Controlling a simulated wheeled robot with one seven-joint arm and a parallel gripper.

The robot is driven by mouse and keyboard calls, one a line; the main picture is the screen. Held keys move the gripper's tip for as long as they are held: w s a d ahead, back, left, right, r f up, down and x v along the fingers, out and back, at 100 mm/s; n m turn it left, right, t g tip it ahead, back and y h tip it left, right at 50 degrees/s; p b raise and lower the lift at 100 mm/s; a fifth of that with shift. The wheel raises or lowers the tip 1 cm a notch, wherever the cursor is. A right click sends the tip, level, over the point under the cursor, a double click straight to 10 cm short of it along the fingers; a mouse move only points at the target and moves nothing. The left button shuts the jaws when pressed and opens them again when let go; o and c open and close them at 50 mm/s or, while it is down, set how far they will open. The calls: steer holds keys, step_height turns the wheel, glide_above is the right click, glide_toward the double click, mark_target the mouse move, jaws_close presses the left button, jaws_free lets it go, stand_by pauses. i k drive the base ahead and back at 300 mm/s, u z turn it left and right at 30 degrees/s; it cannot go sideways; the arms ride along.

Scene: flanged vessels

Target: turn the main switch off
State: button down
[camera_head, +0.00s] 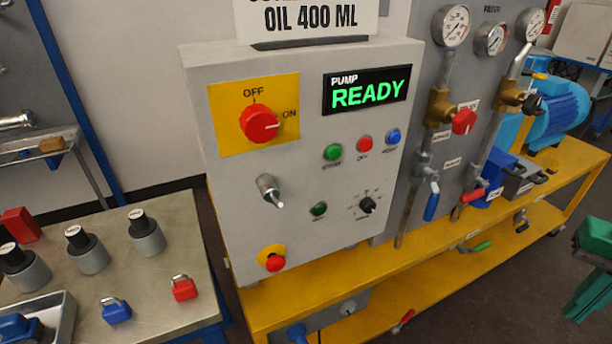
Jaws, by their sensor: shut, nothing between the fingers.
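The main switch (260,123) is a red rotary knob on a yellow plate (228,133), at the upper left of the grey control panel's face. OFF is printed above the knob and ON to its right. The knob's pale pointer mark faces right, toward ON. My gripper is not in view, and nothing covers the switch.
Below the switch are a key-like switch (269,190), coloured buttons (333,152), a black selector (367,205) and a red emergency button (273,261). Gauges and valve pipes (451,26) stand right. A bench (187,262) with padlocks stands left. Space before the panel looks clear.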

mark_target(258, 122)
steer(key=u, duration=0.85)
steer(key=k, duration=0.95)
steer(key=z, duration=0.4)
